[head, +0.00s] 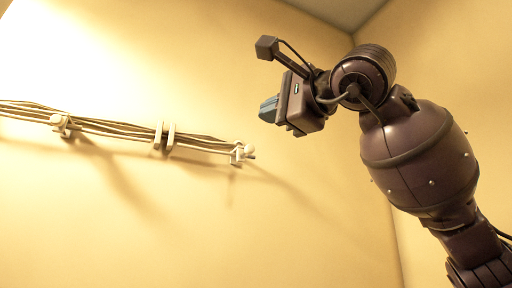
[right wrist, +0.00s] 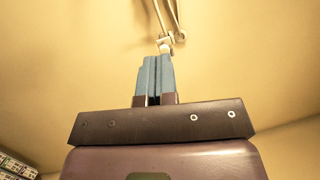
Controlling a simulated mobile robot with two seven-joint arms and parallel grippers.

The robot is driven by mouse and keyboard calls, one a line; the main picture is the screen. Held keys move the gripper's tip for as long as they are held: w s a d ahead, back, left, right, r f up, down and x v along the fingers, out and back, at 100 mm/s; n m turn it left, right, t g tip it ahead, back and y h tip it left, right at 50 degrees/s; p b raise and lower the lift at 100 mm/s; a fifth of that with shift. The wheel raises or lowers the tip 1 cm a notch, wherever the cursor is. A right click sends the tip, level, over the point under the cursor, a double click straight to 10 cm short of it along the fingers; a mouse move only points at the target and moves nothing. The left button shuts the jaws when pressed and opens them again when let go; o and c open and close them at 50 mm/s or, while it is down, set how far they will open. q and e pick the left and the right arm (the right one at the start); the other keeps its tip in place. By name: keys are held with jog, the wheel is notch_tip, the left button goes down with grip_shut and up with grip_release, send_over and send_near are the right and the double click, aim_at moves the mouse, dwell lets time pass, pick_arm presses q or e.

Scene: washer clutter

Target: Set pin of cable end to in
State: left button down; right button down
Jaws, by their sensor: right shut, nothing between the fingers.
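The cable bundle (head: 110,128) runs along the yellow wall from the left edge in the head view. Its end (head: 240,153) has a pale bracket with a small round knob, probably the pin; whether the pin is in or out is too small to tell. My right gripper (head: 267,108) is up and to the right of the cable end, apart from it. In the right wrist view its blue fingers (right wrist: 155,78) are shut with nothing between them, and the cable end (right wrist: 168,42) shows just beyond the tips. My left gripper is not in view.
Pale clips hold the cables to the wall, one at the left (head: 64,124) and a double one (head: 164,136) in the middle. A wall corner is behind my right arm. A gridded item (right wrist: 15,168) shows at the lower left of the right wrist view. The wall below the cables is clear.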

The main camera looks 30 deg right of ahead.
jog(key=d+m+h, duration=0.2)
jog(key=d+h, duration=0.1)
jog(key=h, duration=0.1)
jog(key=h+p, duration=0.1)
jog(key=p, duration=0.1)
send_near(251, 149)
jog(key=w, duration=0.7)
jog(key=shift+w+r, duration=0.3)
jog(key=shift+r, duration=0.1)
